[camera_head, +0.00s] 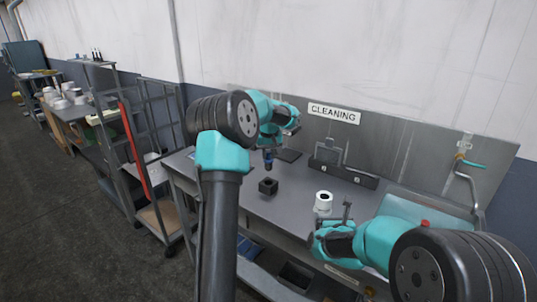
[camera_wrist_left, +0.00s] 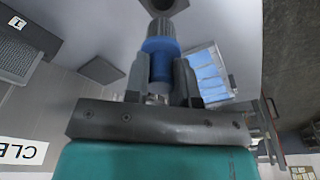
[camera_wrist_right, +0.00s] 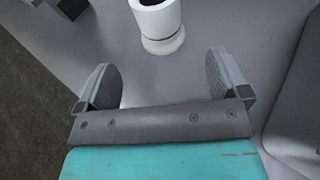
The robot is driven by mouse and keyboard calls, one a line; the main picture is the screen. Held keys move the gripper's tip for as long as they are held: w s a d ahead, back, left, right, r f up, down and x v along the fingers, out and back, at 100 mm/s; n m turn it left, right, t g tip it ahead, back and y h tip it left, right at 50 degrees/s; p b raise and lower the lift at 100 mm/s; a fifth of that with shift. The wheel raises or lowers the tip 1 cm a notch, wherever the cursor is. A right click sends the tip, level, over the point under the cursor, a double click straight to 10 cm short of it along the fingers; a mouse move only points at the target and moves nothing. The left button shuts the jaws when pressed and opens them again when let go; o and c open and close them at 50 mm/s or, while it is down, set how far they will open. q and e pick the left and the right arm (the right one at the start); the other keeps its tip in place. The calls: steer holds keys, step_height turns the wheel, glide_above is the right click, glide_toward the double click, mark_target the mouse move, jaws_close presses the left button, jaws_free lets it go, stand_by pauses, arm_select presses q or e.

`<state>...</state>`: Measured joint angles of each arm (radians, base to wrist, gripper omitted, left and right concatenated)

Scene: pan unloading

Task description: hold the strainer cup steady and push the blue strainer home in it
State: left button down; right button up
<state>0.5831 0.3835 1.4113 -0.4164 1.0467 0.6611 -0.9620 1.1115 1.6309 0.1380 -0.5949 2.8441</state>
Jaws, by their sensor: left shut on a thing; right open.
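The blue strainer (camera_wrist_left: 160,57) has a grey ribbed end. My left gripper (camera_wrist_left: 162,82) is shut on it and holds it pointing down; in the head view the strainer (camera_head: 268,160) is above a black block (camera_head: 268,186) on the bench. The strainer cup (camera_head: 323,198) is white, upright on the bench, with a dark opening at its top. In the right wrist view the cup (camera_wrist_right: 157,24) stands just beyond the fingertips of my right gripper (camera_wrist_right: 166,80). That gripper is open and empty, its fingers apart and not touching the cup.
The black block with a round hole (camera_wrist_left: 165,5) also shows in the left wrist view. A dark rack (camera_head: 343,173) stands along the bench's back edge, below the CLEANING sign (camera_head: 334,113). A sink and tap (camera_head: 468,185) are at the right. The bench between block and cup is clear.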

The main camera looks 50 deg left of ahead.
mark_target(325, 208)
steer(key=shift+a+f, duration=0.1)
stand_by(0.3)
steer(key=shift+x, duration=4.9)
steer(key=shift+w, duration=0.1)
steer(key=shift+c, duration=0.3)
